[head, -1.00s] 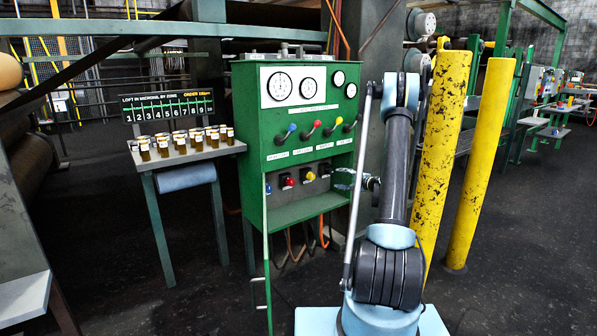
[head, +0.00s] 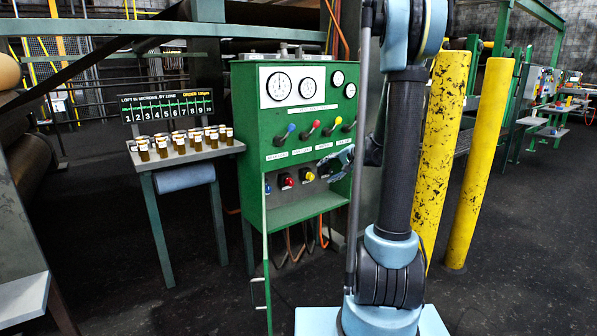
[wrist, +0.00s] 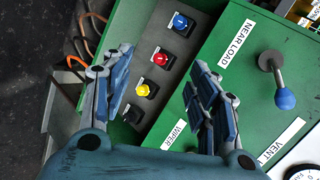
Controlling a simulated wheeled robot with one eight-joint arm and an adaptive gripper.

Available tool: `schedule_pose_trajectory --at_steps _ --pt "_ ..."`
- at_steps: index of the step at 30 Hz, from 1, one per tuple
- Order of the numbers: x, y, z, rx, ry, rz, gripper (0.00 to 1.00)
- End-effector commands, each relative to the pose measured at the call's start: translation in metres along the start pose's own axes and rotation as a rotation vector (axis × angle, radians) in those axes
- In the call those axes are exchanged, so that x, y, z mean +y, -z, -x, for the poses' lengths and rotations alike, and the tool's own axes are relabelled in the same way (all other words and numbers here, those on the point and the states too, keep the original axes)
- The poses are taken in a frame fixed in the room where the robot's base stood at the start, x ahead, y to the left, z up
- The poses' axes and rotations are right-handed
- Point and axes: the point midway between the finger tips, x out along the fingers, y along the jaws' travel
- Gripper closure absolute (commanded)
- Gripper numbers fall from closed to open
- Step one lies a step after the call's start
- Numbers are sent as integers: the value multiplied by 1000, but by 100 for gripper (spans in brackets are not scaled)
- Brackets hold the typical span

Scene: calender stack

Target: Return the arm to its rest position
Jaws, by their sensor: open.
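My gripper (head: 337,160) is at the right side of the green control panel (head: 305,206), in front of the panel's lower right part in the head view. In the wrist view my gripper (wrist: 160,98) is open, its two fingers apart with nothing between them. Between and beyond the fingers are a blue knob (wrist: 180,22), a red knob (wrist: 160,57) and a yellow knob (wrist: 143,90) on the panel. My arm (head: 400,155) stands nearly upright in the head view, bent at its top near the frame's upper edge.
Yellow posts (head: 478,165) stand close to the right of my arm. Levers with coloured balls stick out of the panel; a blue-ball lever (wrist: 285,97) is right of the fingers. A small table (head: 190,160) with several jars stands left. Dark floor is clear at right.

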Motion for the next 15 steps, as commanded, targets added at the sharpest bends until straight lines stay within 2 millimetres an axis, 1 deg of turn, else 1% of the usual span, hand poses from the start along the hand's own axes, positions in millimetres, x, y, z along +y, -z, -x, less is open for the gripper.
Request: schedule_pose_trajectory --at_steps 1,8,15 --pt "0 -13 8 -7 -23 21 46" --pt "8 -64 40 -36 -133 116 46" --pt "26 -115 75 -67 -248 213 46"
